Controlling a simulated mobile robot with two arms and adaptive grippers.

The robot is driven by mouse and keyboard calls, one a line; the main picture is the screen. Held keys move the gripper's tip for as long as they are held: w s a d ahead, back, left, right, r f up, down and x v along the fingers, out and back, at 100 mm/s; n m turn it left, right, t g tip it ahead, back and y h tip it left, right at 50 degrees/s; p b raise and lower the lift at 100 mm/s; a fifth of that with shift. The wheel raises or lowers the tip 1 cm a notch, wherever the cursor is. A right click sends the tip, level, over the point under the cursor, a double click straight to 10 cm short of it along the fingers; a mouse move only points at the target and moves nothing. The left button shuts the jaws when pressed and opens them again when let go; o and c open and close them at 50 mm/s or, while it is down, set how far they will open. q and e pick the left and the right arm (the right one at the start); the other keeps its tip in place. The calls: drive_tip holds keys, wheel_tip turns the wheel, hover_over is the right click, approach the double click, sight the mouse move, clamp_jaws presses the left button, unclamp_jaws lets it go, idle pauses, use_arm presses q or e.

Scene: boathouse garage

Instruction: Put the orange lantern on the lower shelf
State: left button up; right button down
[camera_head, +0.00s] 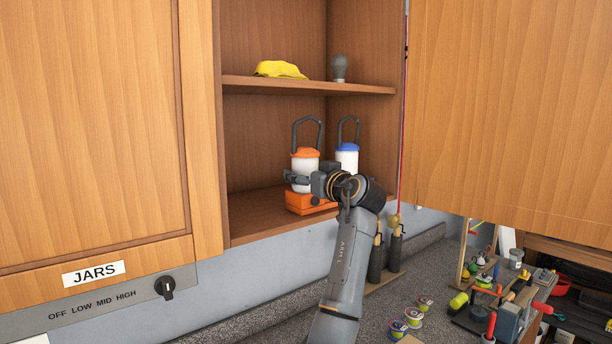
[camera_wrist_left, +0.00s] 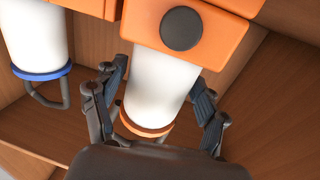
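The orange lantern (camera_head: 304,164) stands on the cabinet's lower shelf (camera_head: 262,217). It has an orange cap, white body, dark handle and an orange base. My left gripper (camera_head: 308,181) is at its white body in the head view. In the left wrist view, the fingers of the left gripper (camera_wrist_left: 160,88) lie on both sides of the lantern's white body (camera_wrist_left: 162,85), close to it. Whether both fingers press on it I cannot tell. The lantern's base with a round dark knob shows at the top of that view. My right gripper is in neither view.
A blue-capped lantern (camera_head: 347,157) stands close on the right; it also shows in the wrist view (camera_wrist_left: 37,40). Cabinet doors flank the opening. The lower shelf's left part is free.

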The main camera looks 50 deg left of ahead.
use_arm(q)
drive_tip(key=shift+o, duration=0.2)
drive_tip(key=shift+f, duration=0.1)
drive_tip(key=shift+d, duration=0.15)
drive_tip(key=v, duration=1.1)
drive_tip(key=shift+s+d, duration=0.15)
drive_tip(key=shift+d, duration=0.2)
drive_tip(key=shift+c, duration=0.4)
clamp_jaws()
idle(0.4)
idle(0.4)
